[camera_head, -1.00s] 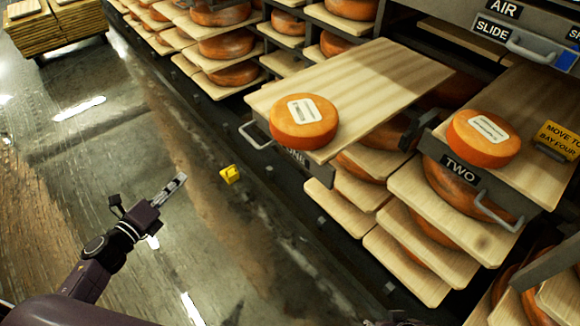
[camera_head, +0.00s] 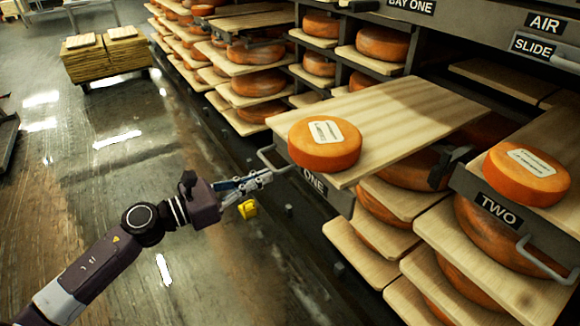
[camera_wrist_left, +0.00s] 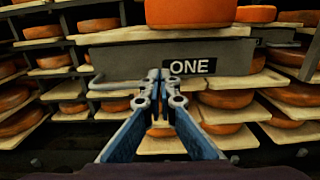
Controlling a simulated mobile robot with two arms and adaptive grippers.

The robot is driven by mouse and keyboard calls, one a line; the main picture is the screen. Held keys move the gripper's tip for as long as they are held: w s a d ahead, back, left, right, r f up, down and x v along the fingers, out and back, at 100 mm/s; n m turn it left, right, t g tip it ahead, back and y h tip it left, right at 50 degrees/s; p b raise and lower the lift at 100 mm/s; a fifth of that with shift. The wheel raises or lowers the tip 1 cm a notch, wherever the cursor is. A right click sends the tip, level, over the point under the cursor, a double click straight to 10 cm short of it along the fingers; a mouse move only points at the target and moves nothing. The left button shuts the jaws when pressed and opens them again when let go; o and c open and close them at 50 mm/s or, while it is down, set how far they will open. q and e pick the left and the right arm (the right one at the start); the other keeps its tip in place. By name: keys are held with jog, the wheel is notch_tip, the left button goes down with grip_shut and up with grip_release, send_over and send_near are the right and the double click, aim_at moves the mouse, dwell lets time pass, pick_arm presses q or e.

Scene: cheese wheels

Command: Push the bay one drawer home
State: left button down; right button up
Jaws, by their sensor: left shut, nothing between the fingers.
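The bay one drawer stands pulled out from the rack. Its grey front, labelled ONE (camera_head: 314,183), also shows in the left wrist view (camera_wrist_left: 130,60). A light wooden board (camera_head: 400,115) lies on the drawer with an orange cheese wheel (camera_head: 324,145) near its front edge. The drawer's metal handle (camera_head: 268,158) sticks out at the front's left. My left gripper (camera_head: 267,177) is shut and empty, its tips close to the handle and drawer front. In the left wrist view its fingertips (camera_wrist_left: 160,76) overlap the front beside the label; I cannot tell whether they touch. My right gripper is not in view.
The drawer labelled TWO (camera_head: 496,208) also stands out on the right, carrying a cheese wheel (camera_head: 527,177). Shelves with cheese wheels lie below and behind. A small yellow object (camera_head: 247,209) is on the floor below my gripper. Open floor lies to the left.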

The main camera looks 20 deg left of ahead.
aim_at(290, 167)
pick_arm(q)
jog(key=shift+p+x, duration=0.3)
jog(key=shift+x, duration=3.6)
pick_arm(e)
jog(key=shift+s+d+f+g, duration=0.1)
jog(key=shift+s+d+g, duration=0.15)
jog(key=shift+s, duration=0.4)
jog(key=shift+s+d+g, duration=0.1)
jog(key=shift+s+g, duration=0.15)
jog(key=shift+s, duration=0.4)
